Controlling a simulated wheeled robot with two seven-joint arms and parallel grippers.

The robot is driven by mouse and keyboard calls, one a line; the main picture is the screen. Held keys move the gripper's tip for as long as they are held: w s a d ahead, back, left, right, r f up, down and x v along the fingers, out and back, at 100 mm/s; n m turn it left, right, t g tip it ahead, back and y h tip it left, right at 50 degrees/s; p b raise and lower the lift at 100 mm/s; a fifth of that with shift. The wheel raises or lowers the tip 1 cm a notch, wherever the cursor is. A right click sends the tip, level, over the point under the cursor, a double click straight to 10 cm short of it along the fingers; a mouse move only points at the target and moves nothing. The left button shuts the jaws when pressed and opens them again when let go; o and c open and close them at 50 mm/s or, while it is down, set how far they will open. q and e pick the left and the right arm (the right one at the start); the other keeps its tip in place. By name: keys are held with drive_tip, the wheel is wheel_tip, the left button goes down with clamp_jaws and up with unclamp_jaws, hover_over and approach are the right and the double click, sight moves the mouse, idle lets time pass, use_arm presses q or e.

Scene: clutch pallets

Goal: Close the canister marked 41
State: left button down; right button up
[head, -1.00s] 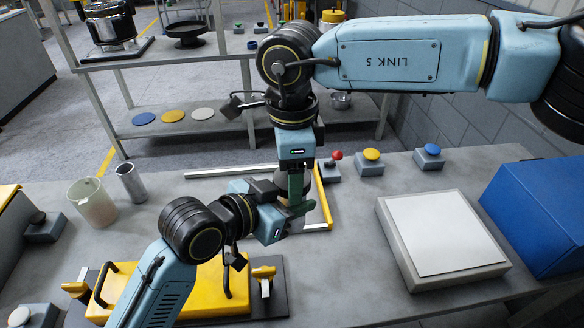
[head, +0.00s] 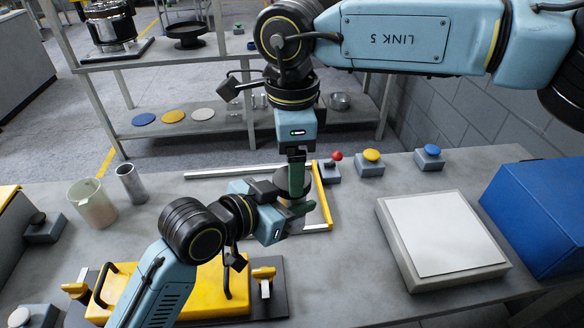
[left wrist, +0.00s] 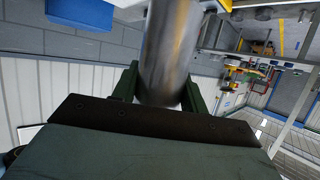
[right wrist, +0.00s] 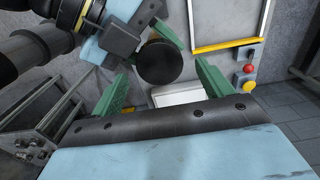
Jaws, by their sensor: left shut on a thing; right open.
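A metallic grey cylinder, the canister (left wrist: 170,50), stands between the green fingers of my left gripper (head: 298,212) in the left wrist view. The left gripper is shut on it above the table. My right gripper (head: 297,178) points down just above the left one. In the right wrist view its green fingers are apart, and a round black top (right wrist: 160,62) shows between and beyond them, apparently on the canister's end. I cannot tell from this view whether the top is seated. The marking 41 is not visible, and most of the canister is hidden in the head view.
A clear beaker (head: 93,203) and a metal cup (head: 130,184) stand at left. A yellow fixture (head: 205,285) lies in front. Button boxes with red, yellow (head: 370,163) and blue caps line the back right. A white-topped pad (head: 443,235) and blue bin (head: 540,215) stand right.

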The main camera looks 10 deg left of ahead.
drive_tip(key=shift+r, duration=0.8)
drive_tip(key=o, duration=0.5)
drive_tip(key=shift+c, duration=0.2)
wheel_tip(320, 180, up, 12)
